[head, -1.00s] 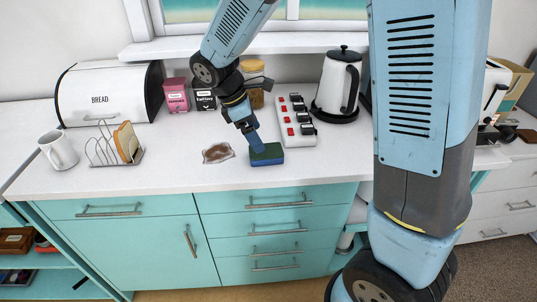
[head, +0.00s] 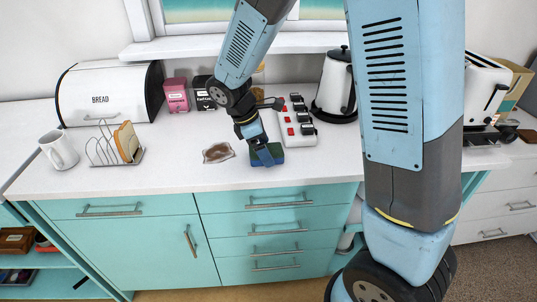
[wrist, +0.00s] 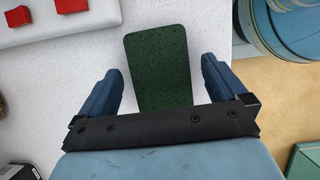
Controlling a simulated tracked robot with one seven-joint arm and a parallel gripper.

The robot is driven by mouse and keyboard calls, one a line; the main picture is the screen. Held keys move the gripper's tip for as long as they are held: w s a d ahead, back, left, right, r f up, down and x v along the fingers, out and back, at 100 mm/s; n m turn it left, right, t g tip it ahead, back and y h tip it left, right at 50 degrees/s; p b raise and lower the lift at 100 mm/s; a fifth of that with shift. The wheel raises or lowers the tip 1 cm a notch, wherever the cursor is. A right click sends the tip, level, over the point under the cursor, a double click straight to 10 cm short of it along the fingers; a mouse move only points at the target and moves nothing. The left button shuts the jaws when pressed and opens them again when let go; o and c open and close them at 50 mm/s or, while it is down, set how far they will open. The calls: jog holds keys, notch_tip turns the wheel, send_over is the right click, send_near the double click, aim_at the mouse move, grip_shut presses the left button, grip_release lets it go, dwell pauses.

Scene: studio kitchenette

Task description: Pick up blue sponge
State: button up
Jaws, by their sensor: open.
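The blue sponge (head: 257,162) lies flat near the front edge of the white counter; it has a dark green top. In the wrist view the sponge (wrist: 159,66) shows its green top between the two blue fingers. My gripper (head: 265,156) is right above and at the sponge in the head view, partly covering it. In the wrist view my gripper (wrist: 157,92) is open, with one finger on each side of the sponge and a gap to each. The sponge's near end is hidden behind the gripper body.
A white power strip (head: 297,124) with red switches stands just behind the sponge. A kettle (head: 335,84) stands behind right, and a toast rack (head: 104,150) and mug (head: 59,149) are at far left.

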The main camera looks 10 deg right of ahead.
jog(key=shift+f, duration=0.2)
dwell(0.4)
jog(key=c, duration=1.1)
